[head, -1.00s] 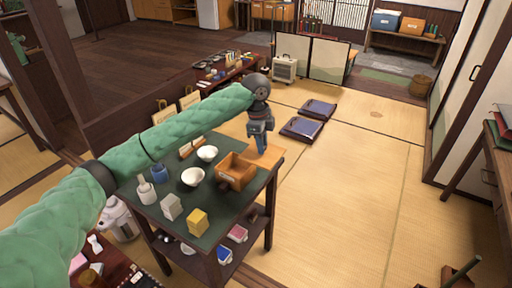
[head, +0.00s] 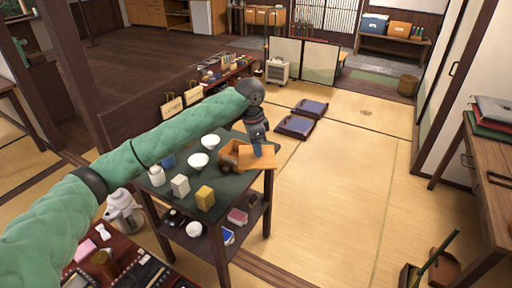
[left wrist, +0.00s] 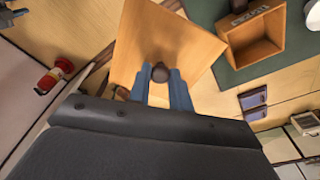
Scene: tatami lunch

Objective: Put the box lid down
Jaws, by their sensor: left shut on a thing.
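The box lid (head: 251,162) is a flat square of light wood with a dark round knob (left wrist: 160,72). My left gripper (head: 260,148) is shut on the knob and holds the lid by the right edge of the dark green-topped stand (head: 232,188). The lid also shows in the left wrist view (left wrist: 140,38). The open wooden box (head: 227,153) is on the stand, just left of the lid, which hides part of it in the head view. In the left wrist view the box (left wrist: 279,37) looks empty, with a label on its side. My right gripper is out of view.
White bowls (head: 198,160), a yellow block (head: 205,197), a pale block (head: 180,185) and a white bottle (head: 157,176) are on the stand. Blue cushions (head: 296,126) lie on the tatami beyond. The tatami right of the stand (head: 335,190) is clear.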

